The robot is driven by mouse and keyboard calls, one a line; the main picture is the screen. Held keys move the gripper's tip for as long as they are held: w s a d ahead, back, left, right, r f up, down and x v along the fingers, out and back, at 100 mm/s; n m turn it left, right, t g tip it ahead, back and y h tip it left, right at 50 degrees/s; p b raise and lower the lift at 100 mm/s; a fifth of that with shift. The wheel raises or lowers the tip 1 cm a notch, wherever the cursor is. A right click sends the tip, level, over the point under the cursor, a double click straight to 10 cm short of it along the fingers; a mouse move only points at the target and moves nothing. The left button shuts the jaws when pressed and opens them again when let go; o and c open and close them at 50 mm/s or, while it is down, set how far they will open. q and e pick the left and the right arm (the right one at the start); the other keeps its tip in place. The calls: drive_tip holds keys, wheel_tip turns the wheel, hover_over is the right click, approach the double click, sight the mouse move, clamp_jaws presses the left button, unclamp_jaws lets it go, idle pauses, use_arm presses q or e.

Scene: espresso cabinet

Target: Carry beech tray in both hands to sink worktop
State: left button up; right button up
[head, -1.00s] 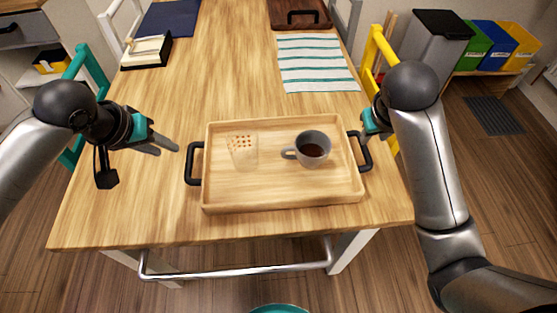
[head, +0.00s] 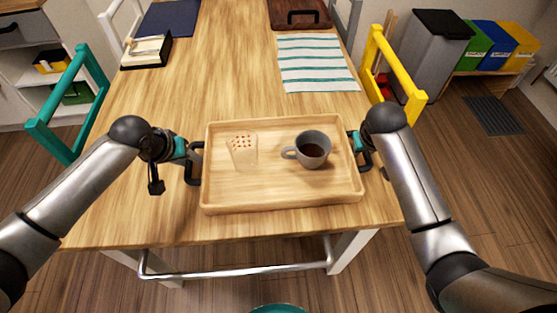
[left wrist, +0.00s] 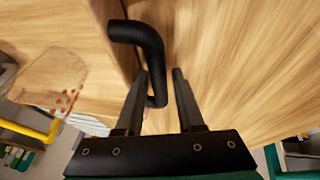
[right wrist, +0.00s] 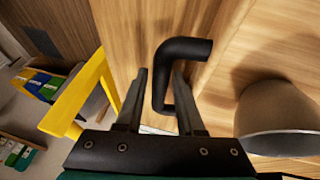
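The beech tray (head: 260,202) lies on the wooden table near its front edge. It bears a grey cup (head: 313,150) with dark liquid and a clear tumbler (head: 243,152) with a dotted pattern. My left gripper (left wrist: 160,72) is open at the tray's left black handle (left wrist: 148,42), with part of the bar between its fingers. My right gripper (right wrist: 160,70) is open at the right black handle (right wrist: 178,52), whose bar also runs between the fingers. In the head view the left handle (head: 196,165) and right handle (head: 364,155) are partly covered by my grippers.
A striped cloth (head: 315,62) lies behind the tray, with a dark brown tray (head: 300,14) beyond it. A teal chair (head: 68,105) stands left and a yellow chair (head: 395,75) right.

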use_arm(q)
drive_tip(key=shift+c, duration=0.3)
use_arm(e)
drive_tip(key=shift+c, duration=0.3)
use_arm(q)
clamp_jaws()
use_arm(e)
clamp_jaws()
use_arm(q)
drive_tip(key=shift+w+r, duration=0.1)
use_arm(e)
drive_tip(key=shift+w+r, duration=0.1)
idle(0.4)
